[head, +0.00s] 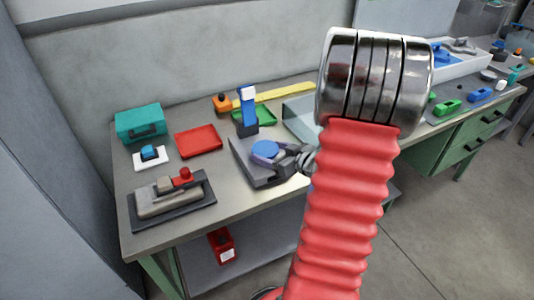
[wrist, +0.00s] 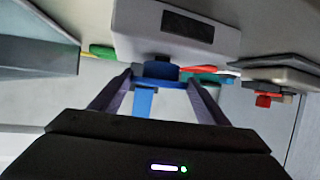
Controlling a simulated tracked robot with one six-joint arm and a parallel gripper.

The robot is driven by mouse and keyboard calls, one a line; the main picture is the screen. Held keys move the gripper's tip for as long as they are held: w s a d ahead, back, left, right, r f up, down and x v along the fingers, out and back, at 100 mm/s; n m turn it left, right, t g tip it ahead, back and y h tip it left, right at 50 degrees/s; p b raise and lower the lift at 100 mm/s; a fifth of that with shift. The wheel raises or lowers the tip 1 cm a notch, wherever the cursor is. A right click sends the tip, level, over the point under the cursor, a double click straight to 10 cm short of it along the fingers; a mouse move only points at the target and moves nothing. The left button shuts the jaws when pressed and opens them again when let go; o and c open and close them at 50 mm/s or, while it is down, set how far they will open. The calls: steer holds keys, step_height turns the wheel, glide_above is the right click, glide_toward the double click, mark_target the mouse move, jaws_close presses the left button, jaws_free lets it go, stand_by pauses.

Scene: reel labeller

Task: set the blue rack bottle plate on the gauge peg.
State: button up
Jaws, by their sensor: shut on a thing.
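The blue round plate (head: 264,149) is over the grey gauge block (head: 262,177) on the bench. My gripper (head: 281,155) reaches it from the right, shut on its edge. In the wrist view the plate (wrist: 158,82) is edge-on between my fingertips (wrist: 160,78), roughly level with the block's face. A short dark piece (wrist: 160,64) shows between plate and block; I cannot tell whether it is the peg or the foot behind. The peg is not clearly seen, so whether the plate is seated or held above it is unclear.
A blue upright (head: 247,106) stands just behind the block. A red tray (head: 198,141), a green tray (head: 264,114) and a teal case (head: 141,122) lie further back. A red-knobbed fixture (head: 171,199) is at the front left. Bare bench lies between it and the block.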

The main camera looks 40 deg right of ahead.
steer(key=shift+f, duration=0.5)
steer(key=o, duration=0.8)
steer(key=shift+s, duration=0.1)
steer(key=shift+v, duration=5.55)
